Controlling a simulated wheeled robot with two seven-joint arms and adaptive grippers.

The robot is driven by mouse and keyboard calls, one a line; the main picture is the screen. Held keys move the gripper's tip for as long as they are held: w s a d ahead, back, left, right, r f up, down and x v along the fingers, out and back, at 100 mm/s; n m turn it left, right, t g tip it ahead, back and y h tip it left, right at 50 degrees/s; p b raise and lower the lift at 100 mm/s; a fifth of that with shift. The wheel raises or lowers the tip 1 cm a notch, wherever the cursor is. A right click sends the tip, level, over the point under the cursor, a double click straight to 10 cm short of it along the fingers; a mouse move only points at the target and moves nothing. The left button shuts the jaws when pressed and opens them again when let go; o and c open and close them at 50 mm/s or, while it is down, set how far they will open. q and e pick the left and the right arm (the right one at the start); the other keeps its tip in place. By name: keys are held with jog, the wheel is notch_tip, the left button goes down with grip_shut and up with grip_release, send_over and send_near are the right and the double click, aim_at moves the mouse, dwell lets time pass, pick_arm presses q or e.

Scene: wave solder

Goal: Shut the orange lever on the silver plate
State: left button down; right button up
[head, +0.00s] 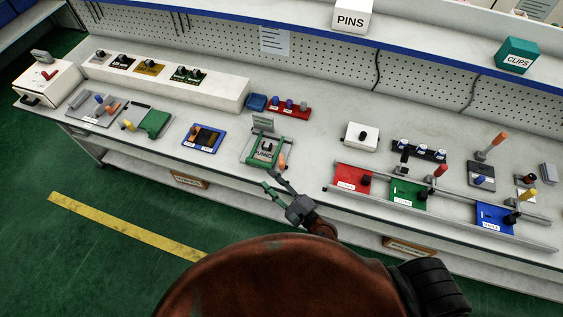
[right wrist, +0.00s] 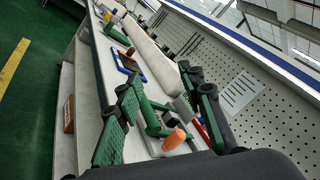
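A silver-grey plate (head: 253,158) with a green frame and a black knob lies near the front edge of the bench. An orange lever handle (head: 281,161) stands at its right front corner; the right wrist view shows it too (right wrist: 174,140). My right gripper (head: 271,185) is just in front of the plate, at the bench edge. In the right wrist view its green-padded fingers (right wrist: 160,78) are spread apart and empty. The orange handle shows between them, nearer the palm; I cannot tell whether they touch it. My left gripper is not in view.
Another grey plate (head: 82,113) with blue and orange handles lies at the far left. A blue fixture (head: 203,138) is left of the green frame. A red block (head: 352,177) and rail are right. A red strip of knobs (head: 289,107) lies behind.

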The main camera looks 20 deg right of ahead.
aim_at(282, 165)
jog(key=w+d+f+m+h, duration=0.1)
jog(key=d+f+m+h, duration=0.1)
jog(key=m, duration=0.3)
jog(key=w+d+f+m+t+h, duration=0.1)
jog(key=d+f+m+h, duration=0.1)
jog(key=m, duration=0.3)
jog(key=w+d+f+m+h, duration=0.1)
jog(key=d+f+m+h, duration=0.1)
jog(key=m+h, duration=0.2)
jog(key=shift+d+f+m+t+h, duration=0.2)
jog(key=shift+d+m+t+h, duration=0.15)
jog(key=shift+m, duration=0.75)
jog(key=shift+w+d+f, duration=0.15)
jog(key=shift+w, duration=0.15)
jog(key=shift+w+p, duration=0.4)
jog(key=shift+w, duration=3.2)
jog(key=shift+c, duration=0.4)
grip_shut()
